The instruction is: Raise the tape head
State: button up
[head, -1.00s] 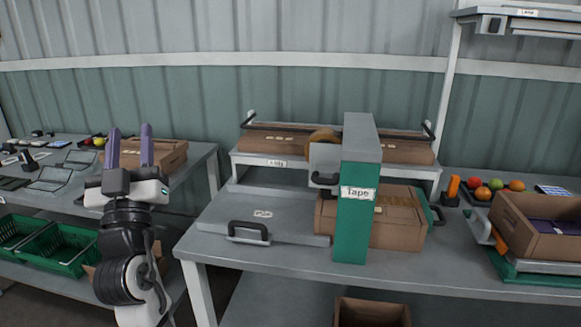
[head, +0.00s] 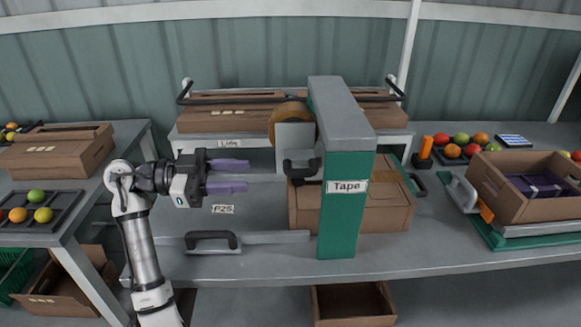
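The taping machine has a green post labelled "Tape" (head: 338,215) with a grey top arm. The tape head (head: 294,136) is a pale grey block on the post's left side, with a brown tape roll (head: 287,118) behind it. A dark handle (head: 301,167) sticks out at its lower end, just above a closed cardboard box (head: 389,205) that stands partly behind the post. My gripper (head: 248,176) is open and empty, with its two purple fingers apart and pointing right. It is left of the handle, with a gap between them.
A grey plate with a dark handle (head: 212,239) lies on the bench left of the post. Lidded boxes (head: 225,117) stand on the raised shelf behind. A carton (head: 535,183) stands at right, near loose tomatoes. An open box (head: 352,303) is below the bench.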

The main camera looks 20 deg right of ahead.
aim_at(299, 173)
jog(key=p+x, duration=0.2)
jog(key=x, duration=1)
jog(key=shift+d, duration=0.2)
grip_shut()
